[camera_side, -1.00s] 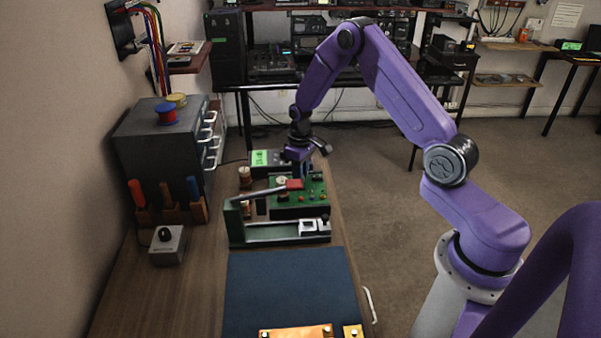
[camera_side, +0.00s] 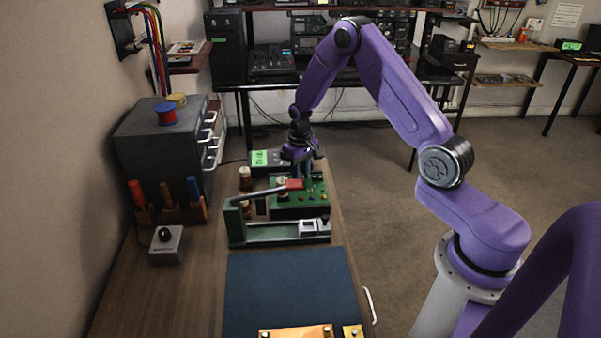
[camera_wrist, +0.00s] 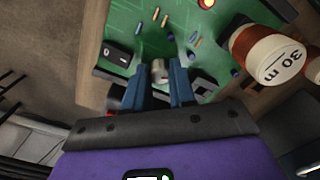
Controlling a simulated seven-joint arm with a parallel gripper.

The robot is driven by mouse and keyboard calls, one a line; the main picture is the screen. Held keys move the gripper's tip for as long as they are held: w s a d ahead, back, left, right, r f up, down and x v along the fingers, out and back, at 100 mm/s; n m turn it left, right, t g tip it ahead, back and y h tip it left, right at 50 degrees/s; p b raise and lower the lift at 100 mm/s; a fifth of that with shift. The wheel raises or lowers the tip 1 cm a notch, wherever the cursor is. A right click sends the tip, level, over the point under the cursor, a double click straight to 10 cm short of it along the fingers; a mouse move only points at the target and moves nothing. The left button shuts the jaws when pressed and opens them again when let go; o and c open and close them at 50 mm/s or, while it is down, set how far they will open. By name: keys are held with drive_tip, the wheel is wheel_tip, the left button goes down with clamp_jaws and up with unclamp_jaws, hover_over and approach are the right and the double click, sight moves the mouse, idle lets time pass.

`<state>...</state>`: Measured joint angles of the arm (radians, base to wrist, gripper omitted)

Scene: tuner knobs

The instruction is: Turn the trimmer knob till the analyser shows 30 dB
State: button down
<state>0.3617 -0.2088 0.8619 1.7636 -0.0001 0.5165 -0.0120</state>
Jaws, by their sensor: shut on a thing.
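The trimmer knob (camera_wrist: 159,68) is a small pale knob on the green circuit board (camera_wrist: 130,20). In the wrist view it sits between the two blue fingers of my gripper (camera_wrist: 159,82), which is shut on it. In the side view my gripper (camera_side: 305,172) points down at the far right part of the board (camera_side: 312,188), and the knob cannot be made out there. The analyser (camera_side: 268,158) is a dark box with a lit green display behind the board. Its digits are small and seem to read 25 dB, but I cannot be sure.
A green fixture with a red-tipped lever (camera_side: 292,184) stands just in front of the board. Thread-like spools (camera_side: 245,177) stand left of it; one (camera_wrist: 270,55) is marked 30 m. A grey box with a black knob (camera_side: 167,245) sits at left. The blue mat (camera_side: 290,285) is mostly clear.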

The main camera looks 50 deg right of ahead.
drive_tip(key=c, duration=1.2)
unclamp_jaws()
drive_tip(key=shift+r, duration=0.1)
wheel_tip(320, 180, up, 17)
drive_tip(key=shift+r, duration=0.15)
idle(0.3)
